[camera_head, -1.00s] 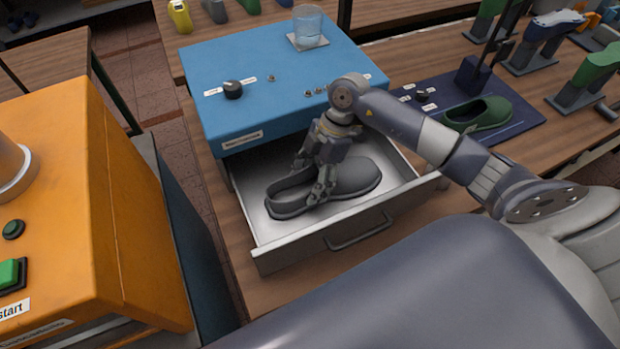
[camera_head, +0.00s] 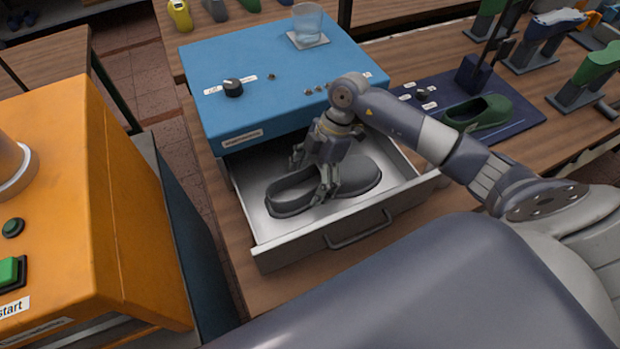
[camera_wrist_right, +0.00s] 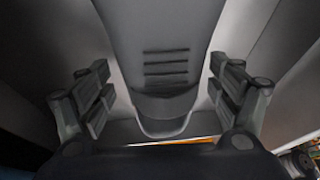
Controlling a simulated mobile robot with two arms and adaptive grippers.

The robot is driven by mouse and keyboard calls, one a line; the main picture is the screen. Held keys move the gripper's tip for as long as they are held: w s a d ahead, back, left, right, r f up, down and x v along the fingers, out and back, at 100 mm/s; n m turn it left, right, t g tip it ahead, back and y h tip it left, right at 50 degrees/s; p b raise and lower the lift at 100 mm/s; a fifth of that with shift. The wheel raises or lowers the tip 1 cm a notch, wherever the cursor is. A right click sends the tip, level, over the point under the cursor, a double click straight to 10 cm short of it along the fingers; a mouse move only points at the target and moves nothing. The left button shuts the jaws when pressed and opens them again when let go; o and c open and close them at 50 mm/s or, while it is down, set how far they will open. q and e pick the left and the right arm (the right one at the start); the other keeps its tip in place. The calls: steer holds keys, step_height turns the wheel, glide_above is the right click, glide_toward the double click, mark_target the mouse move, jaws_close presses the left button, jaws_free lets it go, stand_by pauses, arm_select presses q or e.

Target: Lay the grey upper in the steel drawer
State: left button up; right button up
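The grey upper (camera_head: 355,177) lies in the open steel drawer (camera_head: 262,228), sole down, its opening toward the left. My right gripper (camera_head: 313,182) is over the upper, with one finger on each side of it. In the right wrist view the upper (camera_wrist_right: 165,45) shows between the fingers of the right gripper (camera_wrist_right: 163,98), with a gap on both sides. The fingers are spread and do not touch it there. The drawer floor shows around the upper. My left gripper is not in view.
The drawer slides out of a blue machine (camera_head: 270,60) with a glass (camera_head: 307,22) on top. An orange machine (camera_head: 85,200) stands at the left.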

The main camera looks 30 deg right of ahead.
steer(key=shift+d+r, duration=0.1)
steer(key=shift+r, duration=0.05)
steer(key=v, duration=1.1)
steer(key=shift+r, duration=0.35)
steer(key=shift+w+r, duration=0.1)
